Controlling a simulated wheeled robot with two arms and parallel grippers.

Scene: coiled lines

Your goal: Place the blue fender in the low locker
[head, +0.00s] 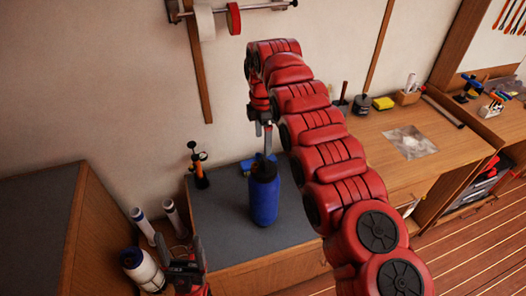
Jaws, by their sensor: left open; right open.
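The blue fender (263,198) stands upright on a dark grey counter top (225,222), its narrow dark neck upward. My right gripper (264,138) is open and points down just above the fender's neck. Whether its fingers touch the neck I cannot tell. My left gripper (185,264) is open at the lower left, in front of the counter and apart from the fender. I cannot make out for certain which part is the low locker.
White cylinders with dark ends (143,268) stand left of the counter, close to my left gripper. A black and orange pump-like item (198,166) stands at the counter's back. A wooden cabinet (75,235) rises at left. A workbench (385,150) with small items lies at right.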

